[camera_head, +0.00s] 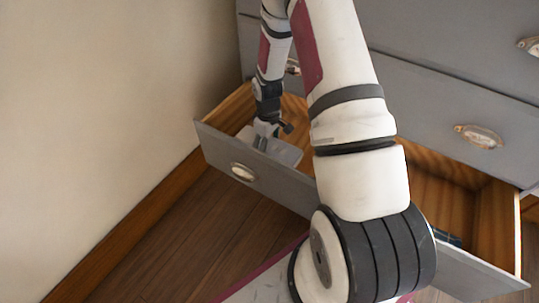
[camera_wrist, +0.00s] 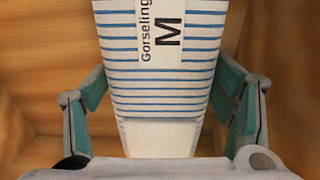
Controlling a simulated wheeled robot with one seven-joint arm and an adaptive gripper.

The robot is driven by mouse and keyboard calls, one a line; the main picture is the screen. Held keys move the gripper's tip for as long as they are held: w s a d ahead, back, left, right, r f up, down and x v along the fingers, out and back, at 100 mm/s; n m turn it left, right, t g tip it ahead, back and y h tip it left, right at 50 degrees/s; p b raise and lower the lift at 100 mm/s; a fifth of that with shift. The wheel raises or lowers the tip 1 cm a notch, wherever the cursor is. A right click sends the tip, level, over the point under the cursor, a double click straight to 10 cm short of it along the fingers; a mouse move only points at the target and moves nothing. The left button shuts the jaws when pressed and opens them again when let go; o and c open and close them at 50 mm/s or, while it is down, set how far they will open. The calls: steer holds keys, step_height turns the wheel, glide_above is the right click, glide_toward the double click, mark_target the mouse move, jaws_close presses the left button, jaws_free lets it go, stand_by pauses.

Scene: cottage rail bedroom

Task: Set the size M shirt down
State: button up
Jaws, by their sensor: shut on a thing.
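The size M shirt (camera_wrist: 190,75) is a folded white bundle with blue stripes and a label reading "Gorseling" and "M". It fills the middle of the wrist view, between the two teal finger pads. My gripper (camera_wrist: 165,105) is shut on it. In the head view my gripper (camera_head: 264,137) points down into the left part of the open drawer (camera_head: 270,182). A pale flat piece (camera_head: 286,153), apparently the shirt, shows beside the fingers, inside the front panel. I cannot tell whether the shirt's underside touches the drawer floor.
Wooden drawer walls surround the gripper in the wrist view. My arm hides the drawer's middle. A small dark thing (camera_head: 447,237) lies near the drawer's right front. A grey dresser front (camera_head: 430,95) rises behind, and a beige wall (camera_head: 90,110) stands at left.

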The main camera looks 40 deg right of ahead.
steer(key=shift+f+b, duration=0.65)
steer(key=shift+f, duration=1.2)
steer(key=shift+f, duration=0.15)
steer(key=o, duration=1.3)
